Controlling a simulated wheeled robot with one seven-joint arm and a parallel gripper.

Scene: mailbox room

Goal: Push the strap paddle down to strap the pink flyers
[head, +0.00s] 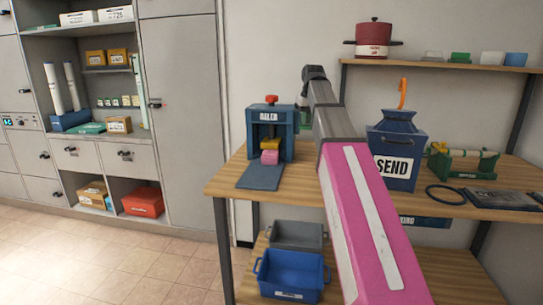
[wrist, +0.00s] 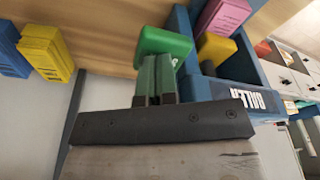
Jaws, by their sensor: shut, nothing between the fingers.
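The blue baler (head: 255,125) stands on the wooden table with a red knob on top. The pink flyers (head: 269,157) sit in its opening under a yellow block (head: 270,146). They also show in the wrist view, the pink flyers (wrist: 222,18) beyond the yellow block (wrist: 216,48). A green piece (wrist: 163,42), likely the strap paddle, is beside the baler frame. My gripper (wrist: 157,62) is shut and empty, with its fingertips at the green piece; I cannot tell whether they touch. In the head view my gripper is mostly hidden beside the baler's right side.
A blue SEND container (head: 396,140) stands right of my arm, near a green device (head: 458,160) and a dark ring (head: 445,195). A blue mat (head: 262,176) lies before the baler. A shelf with a red pot (head: 373,36) is above. Bins (head: 290,275) are below.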

